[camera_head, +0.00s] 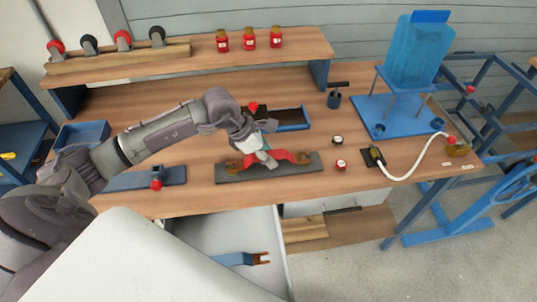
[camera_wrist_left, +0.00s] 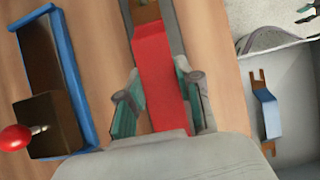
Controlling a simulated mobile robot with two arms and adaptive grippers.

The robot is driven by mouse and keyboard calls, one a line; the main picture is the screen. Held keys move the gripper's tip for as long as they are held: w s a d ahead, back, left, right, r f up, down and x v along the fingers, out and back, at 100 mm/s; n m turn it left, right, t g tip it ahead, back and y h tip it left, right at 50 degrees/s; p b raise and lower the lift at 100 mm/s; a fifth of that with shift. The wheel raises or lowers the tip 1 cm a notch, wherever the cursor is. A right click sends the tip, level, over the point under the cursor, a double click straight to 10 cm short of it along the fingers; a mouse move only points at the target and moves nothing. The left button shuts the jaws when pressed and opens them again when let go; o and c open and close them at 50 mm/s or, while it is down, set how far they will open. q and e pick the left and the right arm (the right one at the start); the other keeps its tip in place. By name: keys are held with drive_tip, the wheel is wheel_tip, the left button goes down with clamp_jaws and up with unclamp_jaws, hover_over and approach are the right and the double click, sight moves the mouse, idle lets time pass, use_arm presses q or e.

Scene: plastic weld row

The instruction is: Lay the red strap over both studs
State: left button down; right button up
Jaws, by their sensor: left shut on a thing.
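The red strap (camera_head: 284,155) lies across the middle of a dark grey base bar (camera_head: 220,176) in the head view. A brown stud block (camera_head: 234,165) stands at the bar's left part, and another brown block (camera_head: 304,158) shows by the strap's right end. My left gripper (camera_head: 267,158) comes down from above and is shut on the strap near its middle. In the left wrist view the strap (camera_wrist_left: 158,70) runs between the two green-padded fingers towards a brown block (camera_wrist_left: 146,12). Whether the strap's ends sit on the studs I cannot tell. My right gripper is not in view.
A blue tray (camera_head: 308,117) with a red-knobbed block lies behind the bar. A blue plate with a red knob (camera_head: 157,184) is to the left. Small round pieces (camera_head: 340,165) and a white hose (camera_head: 402,176) are to the right. An open drawer (camera_head: 275,262) is in front.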

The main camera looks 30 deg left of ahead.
use_arm(q)
drive_tip(key=shift+f+b, duration=0.45)
drive_tip(key=shift+b, duration=0.2)
idle(0.8)
drive_tip(key=shift+c, duration=1.4)
unclamp_jaws()
drive_tip(key=shift+r, duration=0.1)
drive_tip(key=shift+r+p, duration=2)
drive_tip(key=shift+r, duration=1.45)
